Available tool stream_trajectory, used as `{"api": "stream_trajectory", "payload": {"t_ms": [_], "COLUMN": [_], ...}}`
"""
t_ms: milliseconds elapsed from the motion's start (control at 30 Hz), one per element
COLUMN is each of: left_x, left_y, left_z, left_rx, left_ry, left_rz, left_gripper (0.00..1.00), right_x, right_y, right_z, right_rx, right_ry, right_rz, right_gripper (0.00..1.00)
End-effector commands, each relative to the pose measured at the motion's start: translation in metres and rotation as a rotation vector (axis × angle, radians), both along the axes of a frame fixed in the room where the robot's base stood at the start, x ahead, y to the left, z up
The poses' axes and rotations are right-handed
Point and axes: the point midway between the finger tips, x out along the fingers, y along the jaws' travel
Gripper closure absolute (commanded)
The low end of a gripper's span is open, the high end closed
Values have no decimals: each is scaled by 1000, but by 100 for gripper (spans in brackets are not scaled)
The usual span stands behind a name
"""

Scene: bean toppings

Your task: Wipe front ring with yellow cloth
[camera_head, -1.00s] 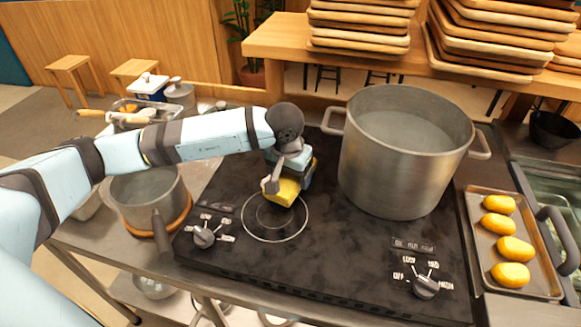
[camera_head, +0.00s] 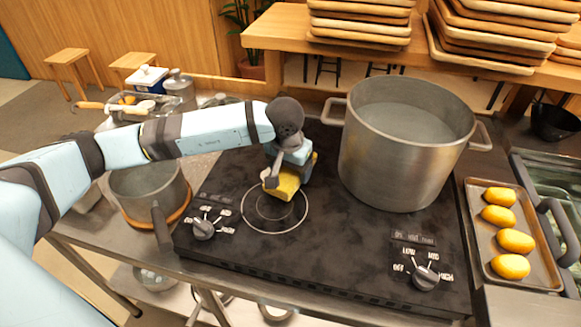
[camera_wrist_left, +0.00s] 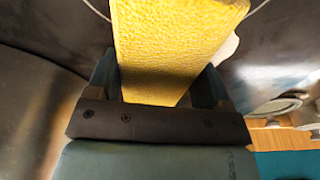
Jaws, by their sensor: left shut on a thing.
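My left gripper (camera_head: 278,178) is shut on the yellow cloth (camera_head: 285,188), above the back part of the front ring (camera_head: 250,226). The cloth also fills the middle of the left wrist view (camera_wrist_left: 172,45), between the two fingers. In the head view it overlaps the ring's back edge; I cannot tell whether it touches the cooktop. The ring is a pale circle with a smaller one inside, on the black cooktop (camera_head: 340,250). My right gripper is not in view.
A large steel pot (camera_head: 390,165) stands right of the gripper on the cooktop. A small saucepan (camera_head: 135,205) sits on the left, under my left arm. Knobs (camera_head: 203,229) line the front edge. A tray (camera_head: 548,275) of yellow items lies at the right. The front middle of the cooktop is clear.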

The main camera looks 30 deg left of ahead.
Motion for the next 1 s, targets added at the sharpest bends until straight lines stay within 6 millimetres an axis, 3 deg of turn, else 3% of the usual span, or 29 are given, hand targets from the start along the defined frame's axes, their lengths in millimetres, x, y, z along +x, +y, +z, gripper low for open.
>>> {"api": "stream_trajectory", "payload": {"t_ms": [667,1000], "left_x": [0,-4], "left_y": [0,17], "left_z": [-7,-9], "left_rx": [0,1], "left_ry": [0,0], "left_rz": [0,1], "left_gripper": [55,55], "right_x": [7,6], "right_y": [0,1], "right_z": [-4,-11], "right_rx": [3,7], "right_ry": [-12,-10], "right_rz": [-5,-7], "right_gripper": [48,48]}}
